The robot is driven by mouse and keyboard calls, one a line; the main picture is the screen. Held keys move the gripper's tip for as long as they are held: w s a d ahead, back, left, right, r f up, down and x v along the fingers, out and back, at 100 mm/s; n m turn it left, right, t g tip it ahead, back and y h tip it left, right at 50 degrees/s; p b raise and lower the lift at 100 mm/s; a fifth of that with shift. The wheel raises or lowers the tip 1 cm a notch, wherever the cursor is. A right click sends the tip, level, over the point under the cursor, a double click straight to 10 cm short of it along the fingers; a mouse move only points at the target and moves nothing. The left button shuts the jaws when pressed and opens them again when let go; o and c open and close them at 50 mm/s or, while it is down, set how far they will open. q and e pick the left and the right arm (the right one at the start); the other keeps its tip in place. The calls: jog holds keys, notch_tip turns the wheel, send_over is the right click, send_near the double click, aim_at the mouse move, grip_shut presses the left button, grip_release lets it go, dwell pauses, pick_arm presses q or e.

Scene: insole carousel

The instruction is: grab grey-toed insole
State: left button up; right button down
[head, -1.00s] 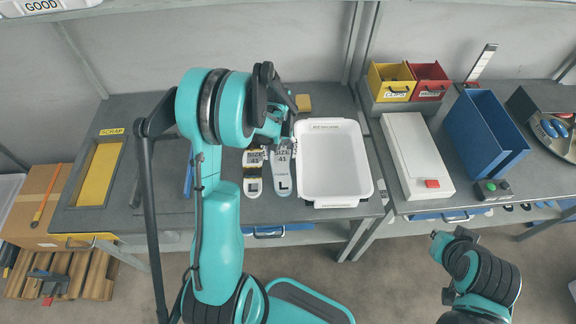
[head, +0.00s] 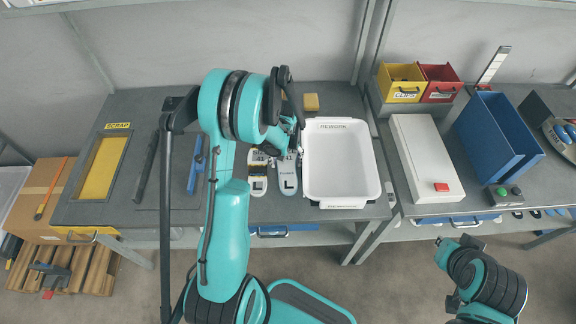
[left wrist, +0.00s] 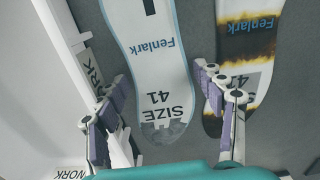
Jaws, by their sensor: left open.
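The grey-toed insole (left wrist: 163,85) is white with a thin blue edge, marked Fenlark and SIZE 41. Its speckled grey toe lies near my left gripper's base in the left wrist view. In the head view this insole (head: 289,180) lies on the bench just left of the white tray, its toe end hidden by my gripper. My left gripper (left wrist: 165,84) is open and empty, with one finger on each side of the insole's toe end. It also shows in the head view (head: 279,150). I cannot tell its height above the bench. My right gripper is not seen.
A second insole (left wrist: 243,85) with scorched yellow-black patches lies close beside it, near my right-hand finger in the wrist view. The white tray (head: 377,180) stands close on the other side. A blue tool (head: 195,165) and the yellow scrap opening (head: 99,170) are to the left.

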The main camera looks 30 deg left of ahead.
pick_arm(q)
jog(key=shift+f+b, duration=0.2)
jog(key=shift+b, duration=0.1)
jog(key=c, duration=0.7)
jog(key=shift+c, duration=0.2)
